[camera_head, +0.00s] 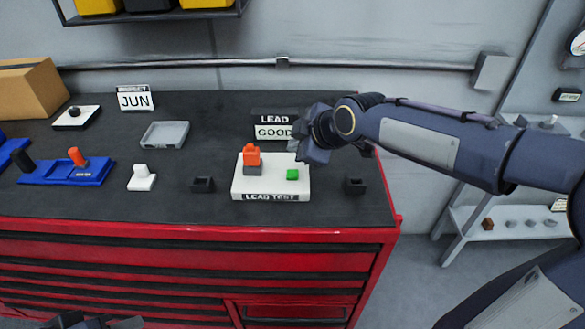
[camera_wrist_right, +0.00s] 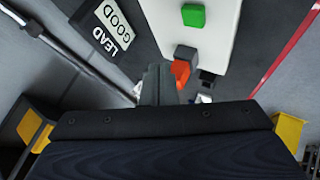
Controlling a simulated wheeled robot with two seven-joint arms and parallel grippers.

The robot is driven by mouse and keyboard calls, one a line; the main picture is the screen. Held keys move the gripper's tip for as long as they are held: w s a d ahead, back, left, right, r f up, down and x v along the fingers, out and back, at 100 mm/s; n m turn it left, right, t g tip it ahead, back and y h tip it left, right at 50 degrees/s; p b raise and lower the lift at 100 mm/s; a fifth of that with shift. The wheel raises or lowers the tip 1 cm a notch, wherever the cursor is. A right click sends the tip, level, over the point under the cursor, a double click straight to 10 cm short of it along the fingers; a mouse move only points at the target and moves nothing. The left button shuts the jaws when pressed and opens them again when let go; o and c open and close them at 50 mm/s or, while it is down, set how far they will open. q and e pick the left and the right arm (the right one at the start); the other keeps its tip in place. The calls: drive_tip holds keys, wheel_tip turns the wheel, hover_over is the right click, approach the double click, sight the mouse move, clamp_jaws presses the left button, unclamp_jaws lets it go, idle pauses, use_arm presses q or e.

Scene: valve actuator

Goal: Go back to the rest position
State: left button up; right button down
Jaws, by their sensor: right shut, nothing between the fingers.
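My right gripper (camera_head: 308,143) hangs in the air over the right part of the workbench, beside the sign reading LEAD GOOD (camera_head: 273,132). Its fingers (camera_wrist_right: 158,85) are together and empty in the right wrist view. The white LEAD TEST block (camera_head: 270,190) sits below and left of it, apart from the fingers. That block carries an orange piece (camera_head: 251,156) on a grey base and a green button (camera_head: 292,174). A dark part of what appears to be my left gripper (camera_head: 92,322) shows at the bottom edge, mostly cut off.
The red tool chest (camera_head: 190,262) has a dark top with small black holders (camera_head: 203,185), a grey tray (camera_head: 165,135), a blue fixture (camera_head: 70,172) and a cardboard box (camera_head: 32,88). A shelf (camera_head: 510,223) stands right. Open floor lies between chest and shelf.

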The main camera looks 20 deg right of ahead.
idle(0.7)
drive_tip(key=s+d+f+m+g, duration=0.1)
drive_tip(key=s+f+m, duration=0.1)
drive_tip(key=s+m, duration=0.3)
drive_tip(key=s+d+f+m, duration=0.2)
drive_tip(key=s+m, duration=0.3)
drive_tip(key=s, duration=0.8)
drive_tip(key=s+d+f+m+g, duration=0.1)
drive_tip(key=s+d+f+m, duration=0.1)
drive_tip(key=s+m, duration=0.3)
drive_tip(key=s+f, duration=0.1)
drive_tip(key=s, duration=0.3)
drive_tip(key=shift+f+m+g, duration=0.3)
drive_tip(key=shift+f+m, duration=0.1)
